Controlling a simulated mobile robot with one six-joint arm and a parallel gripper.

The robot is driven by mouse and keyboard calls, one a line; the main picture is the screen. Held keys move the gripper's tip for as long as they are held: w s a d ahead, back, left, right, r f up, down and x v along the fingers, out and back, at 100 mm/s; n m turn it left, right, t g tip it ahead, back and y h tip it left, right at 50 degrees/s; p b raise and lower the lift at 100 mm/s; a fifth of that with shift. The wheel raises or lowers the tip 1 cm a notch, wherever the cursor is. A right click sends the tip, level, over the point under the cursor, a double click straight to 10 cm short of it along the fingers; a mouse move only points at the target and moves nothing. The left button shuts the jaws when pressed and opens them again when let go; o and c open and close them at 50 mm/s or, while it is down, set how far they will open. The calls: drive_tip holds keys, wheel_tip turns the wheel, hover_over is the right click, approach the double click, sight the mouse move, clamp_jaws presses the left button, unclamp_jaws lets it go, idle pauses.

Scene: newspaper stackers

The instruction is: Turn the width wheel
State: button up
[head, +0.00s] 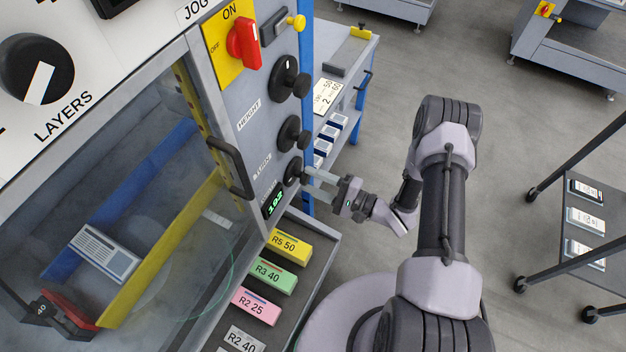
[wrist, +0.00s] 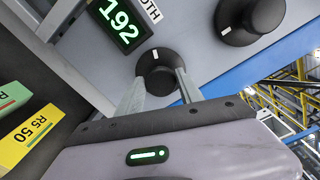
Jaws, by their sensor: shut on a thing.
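The width wheel (head: 295,170) is the lowest black knob on the machine's front panel, just above a green display (head: 273,203). In the wrist view, this wheel (wrist: 157,71) shows a white mark on its rim. The display there (wrist: 120,24) reads 192, beside a label (wrist: 150,10) ending in "TH". My gripper (head: 309,177) reaches the wheel from the right. In the wrist view, my gripper (wrist: 158,82) is shut on the wheel, one finger at each side. The fingers hide part of its rim.
Two similar knobs sit above: the middle one (head: 293,132) and the upper one (head: 290,78). A red switch (head: 243,43) is higher. A door handle (head: 230,167) juts out to the left. Coloured blocks, including yellow R5 50 (head: 289,244), lie on a ledge below.

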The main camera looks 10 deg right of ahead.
drive_tip(key=shift+m, duration=0.6)
drive_tip(key=o, duration=1.3)
drive_tip(key=shift+o, duration=0.2)
drive_tip(key=p+v, duration=0.3)
drive_tip(key=v, duration=1.4)
drive_tip(key=shift+d, duration=0.2)
drive_tip(key=shift+s, duration=0.1)
